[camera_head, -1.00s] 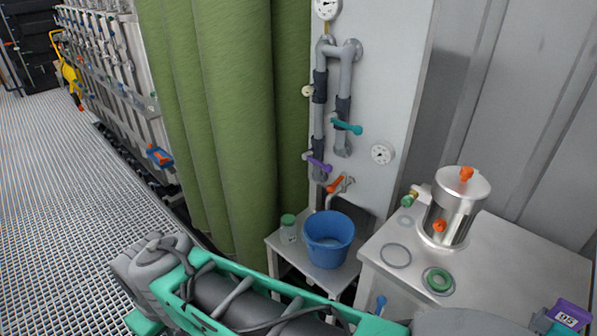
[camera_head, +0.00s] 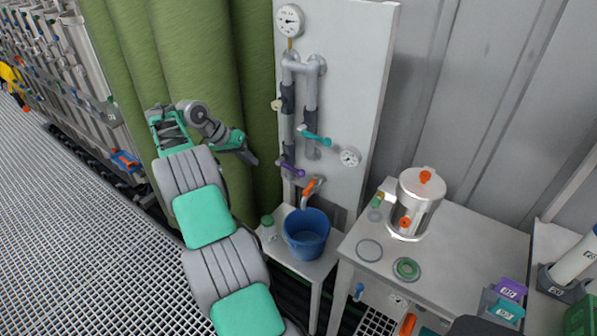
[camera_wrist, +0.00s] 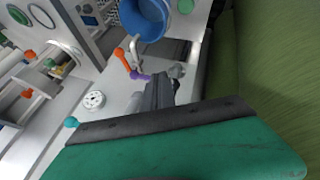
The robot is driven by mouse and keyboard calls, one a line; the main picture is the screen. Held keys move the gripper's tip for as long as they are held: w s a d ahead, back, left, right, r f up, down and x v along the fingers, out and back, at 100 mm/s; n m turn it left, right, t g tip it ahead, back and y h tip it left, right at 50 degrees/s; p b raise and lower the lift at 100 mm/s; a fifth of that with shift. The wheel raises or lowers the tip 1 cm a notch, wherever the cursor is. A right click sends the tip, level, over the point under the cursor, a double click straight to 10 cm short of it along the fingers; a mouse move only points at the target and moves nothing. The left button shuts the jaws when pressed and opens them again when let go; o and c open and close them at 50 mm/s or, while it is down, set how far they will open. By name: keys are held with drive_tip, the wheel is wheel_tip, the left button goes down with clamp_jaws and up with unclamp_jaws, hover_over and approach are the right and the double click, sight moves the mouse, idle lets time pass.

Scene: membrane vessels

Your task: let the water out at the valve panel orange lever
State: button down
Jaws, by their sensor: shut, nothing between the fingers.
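The orange lever (camera_head: 311,187) sits on the tap low on the grey valve panel (camera_head: 345,70), below the purple lever (camera_head: 290,168) and the teal lever (camera_head: 315,138). The blue bucket (camera_head: 306,240) stands under the tap on a small table. My gripper (camera_head: 252,158) is shut and empty, left of the panel in front of the green curtain, apart from the levers. In the wrist view my gripper (camera_wrist: 158,85) points toward the tap, with the orange lever (camera_wrist: 122,57) just beyond and left of the tips.
A jar with a green lid (camera_head: 268,228) stands left of the bucket. A steel vessel (camera_head: 415,205) and rings stand on the table (camera_head: 460,250) at right. The green curtain (camera_head: 205,60) hangs behind my arm. Gauges sit on the panel.

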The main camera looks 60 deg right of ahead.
sight(311, 185)
drive_tip(key=s+d+f+m+b, duration=0.1)
drive_tip(key=s+d+f, duration=0.2)
drive_tip(key=s+f, duration=0.2)
drive_tip(key=s+d+f+m+g, duration=0.1)
drive_tip(key=s+d+f, duration=0.2)
drive_tip(key=s+f, duration=0.2)
drive_tip(key=s, duration=0.3)
drive_tip(key=shift+s+d+f+y+b, duration=0.25)
drive_tip(key=shift+s+d+y+b, duration=0.05)
drive_tip(key=shift+s+y+b, duration=0.1)
